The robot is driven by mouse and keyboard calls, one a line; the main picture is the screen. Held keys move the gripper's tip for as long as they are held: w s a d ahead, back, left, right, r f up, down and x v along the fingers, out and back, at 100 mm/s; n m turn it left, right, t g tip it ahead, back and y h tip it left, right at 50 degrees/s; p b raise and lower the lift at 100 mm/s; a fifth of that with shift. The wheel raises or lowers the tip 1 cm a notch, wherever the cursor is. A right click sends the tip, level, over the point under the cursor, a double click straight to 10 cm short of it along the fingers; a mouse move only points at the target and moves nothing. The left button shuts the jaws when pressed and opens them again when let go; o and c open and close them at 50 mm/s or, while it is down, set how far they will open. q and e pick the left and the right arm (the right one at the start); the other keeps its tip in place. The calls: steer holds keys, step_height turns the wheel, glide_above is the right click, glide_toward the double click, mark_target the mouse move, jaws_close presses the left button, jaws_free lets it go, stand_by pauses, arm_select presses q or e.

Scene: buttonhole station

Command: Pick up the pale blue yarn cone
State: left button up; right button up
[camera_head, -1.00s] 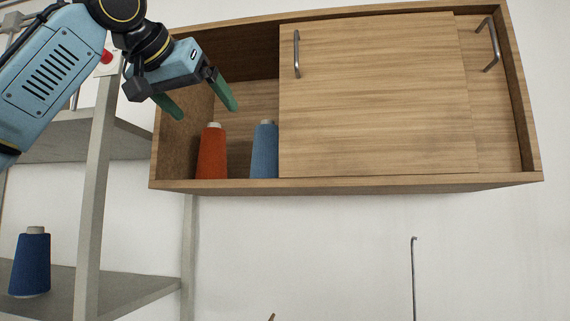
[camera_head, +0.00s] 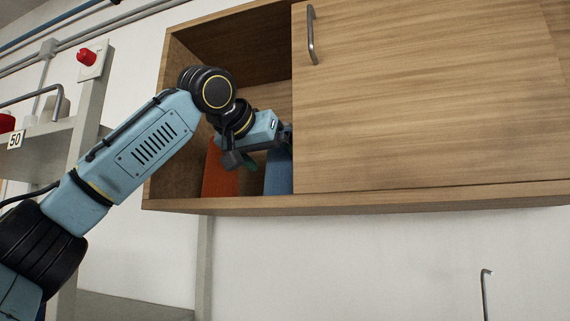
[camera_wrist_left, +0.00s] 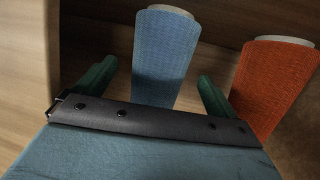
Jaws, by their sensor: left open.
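The pale blue yarn cone (camera_head: 279,178) stands upright in the open left part of the wooden wall cabinet, its upper part hidden by my left gripper. In the left wrist view the blue cone (camera_wrist_left: 164,58) shows between the two green fingers. My left gripper (camera_head: 270,156) is open in the cabinet opening, with the fingers on either side of the cone. Whether they touch it I cannot tell. In the wrist view the left gripper (camera_wrist_left: 157,73) has a visible gap between the finger on the right and the cone. My right gripper is not in view.
An orange-red yarn cone (camera_head: 219,174) stands close to the left of the blue one, also seen in the wrist view (camera_wrist_left: 271,88). A sliding door (camera_head: 420,110) with a metal handle (camera_head: 312,36) closes the cabinet right beside the blue cone. The cabinet's front lower edge (camera_head: 360,203) runs below.

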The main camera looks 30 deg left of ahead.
arm_select(q)
steer(key=shift+w, duration=0.55)
steer(key=p+x, duration=0.2)
steer(key=x, duration=0.2)
steer(key=shift+w+a, duration=0.1)
steer(key=shift+w, duration=0.15)
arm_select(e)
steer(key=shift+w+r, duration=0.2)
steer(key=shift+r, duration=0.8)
arm_select(q)
steer(key=shift+c, duration=0.9)
steer(key=c, duration=1)
